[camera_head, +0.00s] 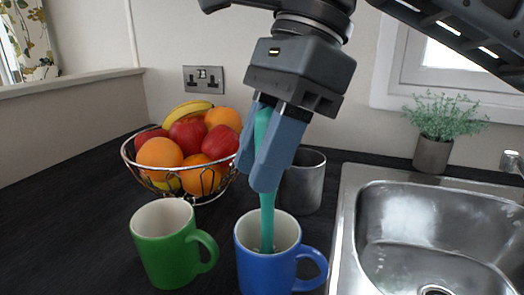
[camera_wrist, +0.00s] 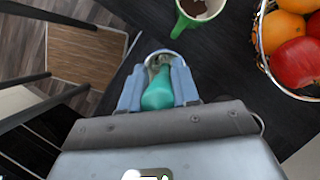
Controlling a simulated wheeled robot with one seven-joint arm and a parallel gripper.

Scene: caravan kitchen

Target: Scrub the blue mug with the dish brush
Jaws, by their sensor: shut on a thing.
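The blue mug (camera_head: 263,270) stands upright on the dark worktop at the bottom of the head view, its handle to the right. My gripper (camera_head: 266,182) is above it, shut on the teal handle of the dish brush (camera_head: 268,217). The brush points down, and its lower end is inside the mug; its head is hidden by the mug wall, so I cannot tell whether it touches the bottom. In the wrist view, the brush handle (camera_wrist: 158,93) shows between my fingers (camera_wrist: 157,75), which mostly hide the mug below.
A green mug (camera_head: 165,252) stands close to the left. A metal cup (camera_head: 303,182) is just behind the blue mug. A wire fruit bowl (camera_head: 213,194) is behind left. The steel sink (camera_head: 347,225) lies close to the right, with a potted plant (camera_head: 433,153) behind it.

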